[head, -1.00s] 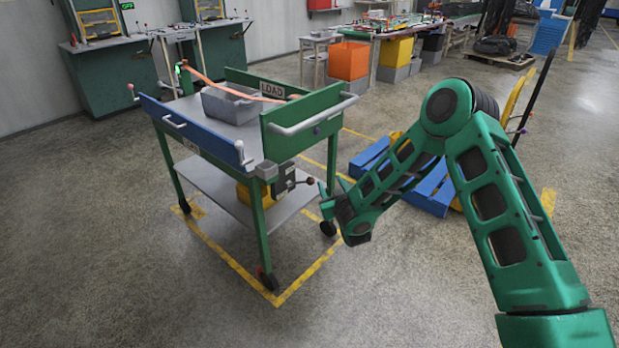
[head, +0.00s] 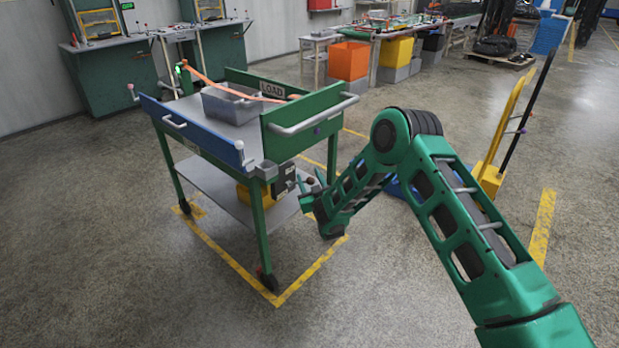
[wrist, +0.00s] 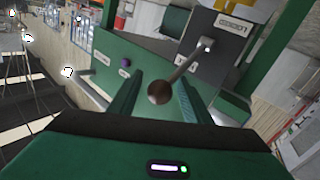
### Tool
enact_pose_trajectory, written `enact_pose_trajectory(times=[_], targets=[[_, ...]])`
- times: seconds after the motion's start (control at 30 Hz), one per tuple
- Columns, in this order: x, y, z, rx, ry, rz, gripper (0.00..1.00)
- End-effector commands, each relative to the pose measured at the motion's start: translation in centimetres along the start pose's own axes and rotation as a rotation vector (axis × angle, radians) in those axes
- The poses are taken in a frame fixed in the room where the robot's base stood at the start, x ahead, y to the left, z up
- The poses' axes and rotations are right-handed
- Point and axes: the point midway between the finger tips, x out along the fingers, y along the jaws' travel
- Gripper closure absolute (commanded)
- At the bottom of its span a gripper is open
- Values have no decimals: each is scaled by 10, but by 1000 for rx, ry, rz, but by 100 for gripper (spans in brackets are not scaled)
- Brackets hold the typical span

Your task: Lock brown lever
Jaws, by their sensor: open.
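The brown lever shows in the wrist view as a round brown knob (wrist: 159,92) on a grey rod, which runs up and right to a grey box with a label plate (wrist: 235,24). My gripper (wrist: 160,82) is open, with one finger on each side of the knob in the wrist view. I cannot tell whether either finger touches it. In the head view my gripper (head: 308,192) is at the cart's right side and partly covers the lever.
The green cart (head: 256,215) carries a grey bin (head: 226,106) and a LOAD sign. A white handle (head: 312,117) sticks out from its near right side. A yellow hand truck (head: 497,140) and a partly hidden blue pallet are behind my arm. The floor in front is clear.

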Motion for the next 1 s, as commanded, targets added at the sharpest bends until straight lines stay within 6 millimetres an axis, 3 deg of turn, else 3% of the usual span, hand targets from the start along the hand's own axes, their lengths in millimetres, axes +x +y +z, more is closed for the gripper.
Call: enact_pose_trajectory(times=[0.2, 0.53, 0.73, 1.0], targets=[[18, -1, 0, -1, 0, -1, 56], [21, 0, 0, -1, -1, -1, 56], [21, 0, 1, -1, -1, 0, 100], [23, 6, 4, 2, 5, 6, 100]])
